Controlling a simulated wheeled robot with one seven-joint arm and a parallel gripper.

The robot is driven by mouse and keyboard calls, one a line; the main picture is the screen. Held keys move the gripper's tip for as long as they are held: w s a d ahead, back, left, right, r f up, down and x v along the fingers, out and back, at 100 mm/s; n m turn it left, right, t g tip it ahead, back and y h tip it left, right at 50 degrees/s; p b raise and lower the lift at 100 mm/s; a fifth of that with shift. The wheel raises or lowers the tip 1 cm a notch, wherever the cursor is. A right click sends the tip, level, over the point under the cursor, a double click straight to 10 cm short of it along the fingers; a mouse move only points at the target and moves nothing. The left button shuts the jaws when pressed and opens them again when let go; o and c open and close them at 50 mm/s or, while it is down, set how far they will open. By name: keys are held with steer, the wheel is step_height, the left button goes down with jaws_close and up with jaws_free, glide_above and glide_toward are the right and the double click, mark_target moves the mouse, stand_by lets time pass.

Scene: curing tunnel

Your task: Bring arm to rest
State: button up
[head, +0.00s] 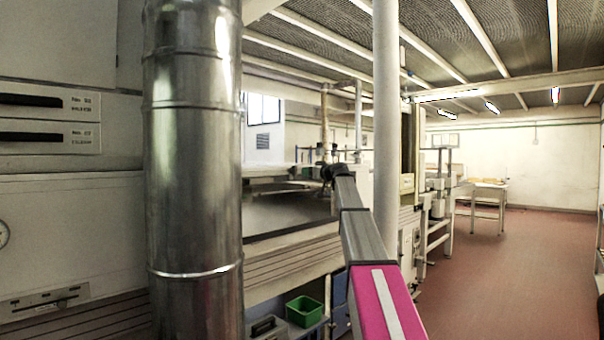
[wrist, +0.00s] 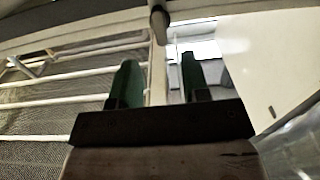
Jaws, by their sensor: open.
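My arm reaches forward from the bottom of the head view as a pink and grey link, ending in a dark joint near the machine's flat top. My gripper (wrist: 158,80) shows in the wrist view as two green fingers standing apart, with nothing held between them. In the head view the gripper is too small and dark to make out clearly.
A shiny metal duct (head: 193,200) stands close at left, and a pale post (head: 386,130) rises just right of the arm. A green bin (head: 304,311) sits low beneath the machine (head: 290,216). The red floor (head: 500,285) at right is clear.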

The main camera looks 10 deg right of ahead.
steer(key=shift+s+d, duration=0.3)
steer(key=shift+s, duration=0.2)
steer(key=s+a+f+m+g+h, duration=0.1)
steer(key=s+a+f+g+h, duration=0.35)
steer(key=f, duration=1.05)
steer(key=s+f+m+g+y, duration=0.1)
steer(key=s+f+m, duration=0.1)
steer(key=s+f, duration=0.95)
steer(key=s+a+f+m+g+h, duration=0.1)
steer(key=s+a+f+g, duration=0.15)
steer(key=f, duration=1.55)
steer(key=s+f+m+g+h, duration=0.1)
steer(key=s+f+g+h, duration=0.2)
steer(key=s+f, duration=0.9)
steer(key=s+d+f+m+g+h, duration=0.1)
steer(key=s+f+m+g+h, duration=0.1)
steer(key=s+f, duration=1)
steer(key=s+g+h, duration=0.1)
steer(key=s, duration=0.5)
steer(key=shift+s+g, duration=0.3)
steer(key=shift+s, duration=0.05)
